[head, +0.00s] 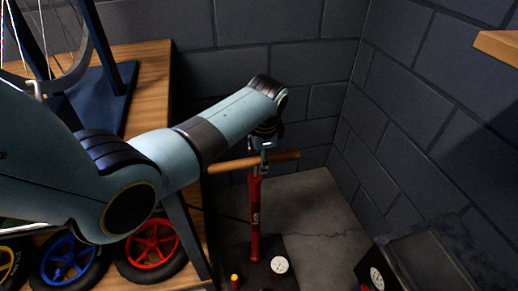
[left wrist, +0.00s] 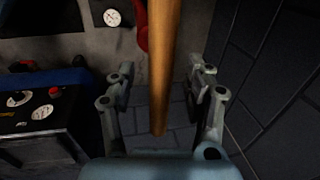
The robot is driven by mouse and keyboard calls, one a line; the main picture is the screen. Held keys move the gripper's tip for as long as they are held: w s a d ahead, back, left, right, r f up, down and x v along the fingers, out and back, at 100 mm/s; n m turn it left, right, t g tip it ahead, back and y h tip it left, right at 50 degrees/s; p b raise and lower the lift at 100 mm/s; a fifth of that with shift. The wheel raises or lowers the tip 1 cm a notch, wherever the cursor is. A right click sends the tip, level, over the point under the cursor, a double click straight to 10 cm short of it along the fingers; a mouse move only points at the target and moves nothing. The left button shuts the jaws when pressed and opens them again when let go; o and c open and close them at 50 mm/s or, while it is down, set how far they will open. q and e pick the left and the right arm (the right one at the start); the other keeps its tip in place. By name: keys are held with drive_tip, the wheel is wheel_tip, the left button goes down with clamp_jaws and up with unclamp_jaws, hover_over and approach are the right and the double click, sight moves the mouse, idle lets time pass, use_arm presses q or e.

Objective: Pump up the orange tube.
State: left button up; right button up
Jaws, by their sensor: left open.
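A red floor pump (head: 255,215) stands upright in the corner with a wooden T-handle (head: 228,165) across its top. My left gripper (head: 264,140) is at the handle's middle from above, largely hidden by my own wrist. In the left wrist view, the handle (left wrist: 162,70) runs between the two open fingers of the gripper (left wrist: 160,85), with a gap on either side; they are not closed on it. A white round gauge (head: 279,265) sits at the pump's base. I cannot make out an orange tube. My right gripper is not in view.
A wooden bench (head: 150,60) with a blue wheel stand (head: 105,95) is at the left. Wheels with red (head: 153,245) and blue (head: 66,260) rims stand below it. A dark box with a gauge (head: 425,255) is at lower right. Block walls close in the corner behind the pump.

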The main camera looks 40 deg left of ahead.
use_arm(q)
drive_tip(key=shift+w+a+f, duration=0.1)
drive_tip(key=shift+f, duration=0.9)
clamp_jaws()
